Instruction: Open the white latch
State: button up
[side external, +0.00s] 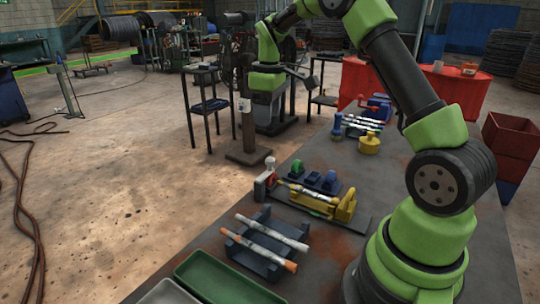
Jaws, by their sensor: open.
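The white latch (270,163) is a small white piece with a rounded top. It stands upright at the left end of a fixture, just above a red block (265,183). The fixture also has a yellow holder (344,206) at its right end, and a light rod (313,195) lies between the two ends. My gripper (270,128) hangs below my green wrist, high and behind the fixture in the picture, apart from the latch. It is open; its fingers are small and dark against the background, and I see nothing held in it.
A dark rack (258,262) with two rods is in front of the fixture. A green tray (220,280) lies at the table's near end. Yellow and blue parts (369,142) stand farther back. A dark post (247,120) rises left of the table. Bare tabletop shows behind the fixture.

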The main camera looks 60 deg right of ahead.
aim_at(270, 158)
jog(key=d+f, duration=0.1)
jog(key=f, duration=0.2)
jog(key=shift+w+d, duration=0.15)
jog(key=shift+d, duration=0.25)
notch_tip(270, 158, down, 9)
jog(key=shift+f, duration=0.2)
jog(key=c, duration=0.9)
